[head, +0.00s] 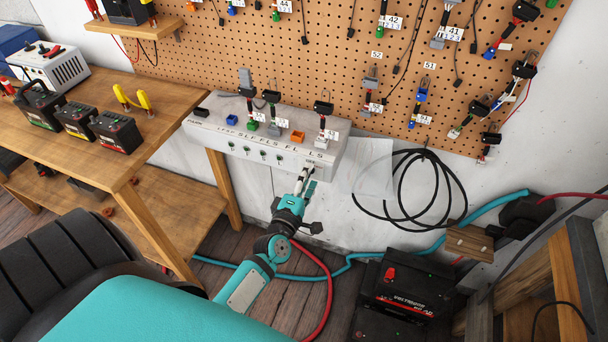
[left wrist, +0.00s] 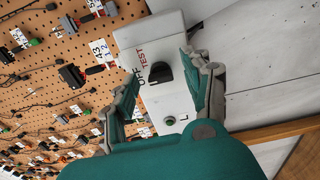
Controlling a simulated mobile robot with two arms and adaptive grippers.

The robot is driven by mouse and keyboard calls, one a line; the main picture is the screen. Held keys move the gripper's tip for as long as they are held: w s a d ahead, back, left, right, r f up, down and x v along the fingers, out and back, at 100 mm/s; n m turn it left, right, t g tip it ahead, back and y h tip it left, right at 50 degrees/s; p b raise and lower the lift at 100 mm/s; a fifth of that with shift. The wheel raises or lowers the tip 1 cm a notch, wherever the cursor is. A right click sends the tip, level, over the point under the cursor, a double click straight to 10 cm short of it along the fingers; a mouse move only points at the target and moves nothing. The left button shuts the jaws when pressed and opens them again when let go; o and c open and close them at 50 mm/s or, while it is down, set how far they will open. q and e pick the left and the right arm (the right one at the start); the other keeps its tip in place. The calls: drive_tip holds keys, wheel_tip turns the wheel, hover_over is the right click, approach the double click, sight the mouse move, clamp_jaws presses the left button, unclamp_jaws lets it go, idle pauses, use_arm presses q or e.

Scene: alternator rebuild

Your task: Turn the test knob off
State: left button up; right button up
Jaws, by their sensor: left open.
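The test knob (left wrist: 161,73) is a small black knob on the end of the pale grey tester box (head: 205,128). The words OFF and TEST are printed beside it in the left wrist view. I cannot tell for sure which word it points at. My left gripper (head: 303,184) is at the box's lower right end in the head view. In the left wrist view the left gripper (left wrist: 164,92) is open, with one finger on each side of the knob and gaps between. In the head view the knob is too small to make out. My right gripper is not in view.
A green indicator (left wrist: 169,121) sits near the knob. Connectors stand on the box top, below a pegboard (head: 330,45) with hanging leads. A wooden bench (head: 150,75) with batteries is at left. A black cable coil (head: 420,190) hangs at right above a black-and-red battery unit (head: 405,285).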

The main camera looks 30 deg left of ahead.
use_arm(q)
drive_tip(key=v, duration=1.2)
drive_tip(key=shift+f, duration=0.1)
